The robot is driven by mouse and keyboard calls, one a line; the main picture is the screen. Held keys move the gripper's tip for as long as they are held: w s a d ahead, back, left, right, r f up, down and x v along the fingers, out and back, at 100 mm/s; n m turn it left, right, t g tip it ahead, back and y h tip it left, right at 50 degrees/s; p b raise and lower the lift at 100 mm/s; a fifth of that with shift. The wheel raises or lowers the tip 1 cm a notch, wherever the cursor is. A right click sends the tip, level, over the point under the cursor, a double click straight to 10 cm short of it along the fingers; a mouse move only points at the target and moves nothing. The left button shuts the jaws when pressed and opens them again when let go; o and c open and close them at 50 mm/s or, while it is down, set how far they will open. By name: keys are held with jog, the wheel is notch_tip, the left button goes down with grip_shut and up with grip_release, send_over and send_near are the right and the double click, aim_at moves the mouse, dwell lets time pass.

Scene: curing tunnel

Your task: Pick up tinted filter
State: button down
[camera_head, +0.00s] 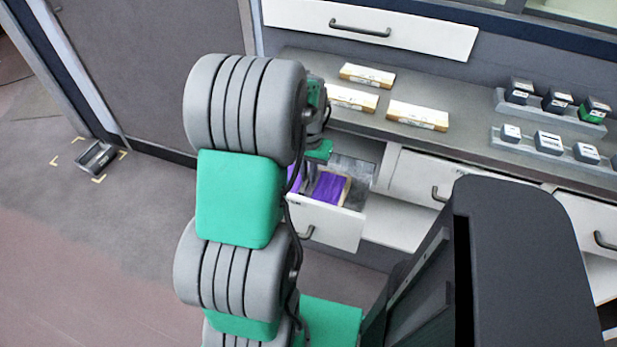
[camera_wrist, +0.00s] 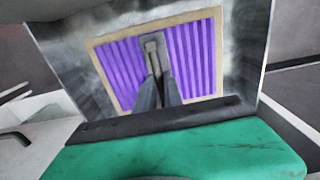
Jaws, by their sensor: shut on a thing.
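The tinted filter is a purple pleated panel in a thin tan frame. In the head view the filter (camera_head: 329,187) lies in the open white-fronted drawer (camera_head: 327,222) under the counter, partly hidden by my arm. In the wrist view the filter (camera_wrist: 203,55) fills the middle, with mottled grey drawer surface around it. My gripper (camera_wrist: 153,45) reaches down over the filter, its narrow dark fingers close together and shut on it. The exact contact is too small to tell. In the head view the fingertips are hidden behind my arm and wrist.
Three tan flat boxes (camera_head: 417,115) lie on the grey counter (camera_head: 455,130) above the drawer. Small dark and white blocks stand on two racks (camera_head: 555,150) at the right. A grey tray (camera_head: 96,157) sits between yellow floor marks at the left. Floor around it is clear.

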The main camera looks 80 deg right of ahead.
notch_tip(320, 180, up, 6)
jog(key=p, duration=0.4)
jog(key=shift+f, duration=0.5)
